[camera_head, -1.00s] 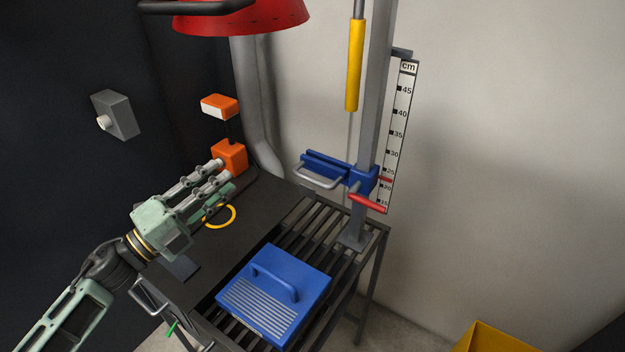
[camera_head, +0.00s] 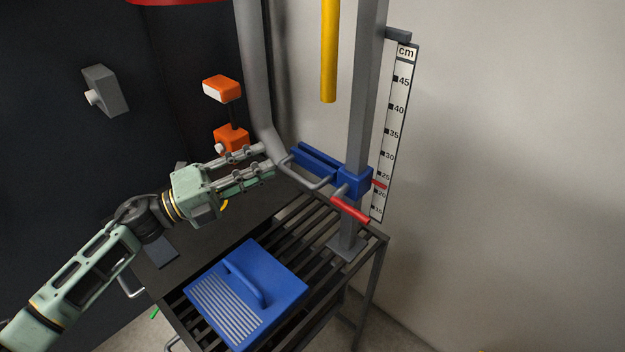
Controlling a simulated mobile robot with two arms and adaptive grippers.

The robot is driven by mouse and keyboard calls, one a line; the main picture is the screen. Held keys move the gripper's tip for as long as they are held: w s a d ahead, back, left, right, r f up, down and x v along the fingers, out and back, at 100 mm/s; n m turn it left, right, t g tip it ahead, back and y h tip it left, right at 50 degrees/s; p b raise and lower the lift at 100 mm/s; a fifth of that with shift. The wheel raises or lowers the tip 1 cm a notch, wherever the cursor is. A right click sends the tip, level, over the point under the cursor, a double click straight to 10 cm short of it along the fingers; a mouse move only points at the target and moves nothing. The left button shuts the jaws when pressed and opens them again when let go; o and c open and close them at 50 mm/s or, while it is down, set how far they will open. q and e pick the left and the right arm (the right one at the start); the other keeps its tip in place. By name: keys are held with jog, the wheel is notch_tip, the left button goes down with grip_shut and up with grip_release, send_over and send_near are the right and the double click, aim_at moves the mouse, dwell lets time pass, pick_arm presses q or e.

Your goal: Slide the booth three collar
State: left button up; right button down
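The blue collar (camera_head: 354,181) sits around the grey upright post (camera_head: 364,100). A grey bar handle (camera_head: 318,184) and a blue arm (camera_head: 315,160) extend from it to the left, and a red-gripped lever (camera_head: 350,209) sticks out below. A red pointer (camera_head: 379,184) beside it lies between 20 and 25 on the cm scale (camera_head: 393,120). My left gripper (camera_head: 269,159) is open, its two fingers apart, with the tips at the left end of the bar handle. I cannot tell whether they touch it. My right gripper is not in view.
A blue ribbed block with a handle (camera_head: 250,294) lies on the slatted table (camera_head: 318,232) below. An orange device (camera_head: 231,138) stands behind my gripper. A yellow cylinder (camera_head: 328,50) hangs left of the post. A grey box (camera_head: 101,91) is on the dark wall.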

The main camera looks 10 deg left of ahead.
pick_arm(q)
jog(key=b, duration=0.6)
send_near(297, 174)
jog(key=x, duration=0.2)
jog(key=p+x, duration=0.1)
jog(key=x, duration=0.2)
jog(key=p+x, duration=0.1)
jog(key=x, duration=0.2)
jog(key=shift+w+d+f+p, duration=0.15)
jog(key=shift+d+f+p, duration=0.1)
jog(key=shift+p, duration=0.15)
jog(key=shift+w+d, duration=0.35)
jog(key=shift+d, duration=0.15)
grip_shut()
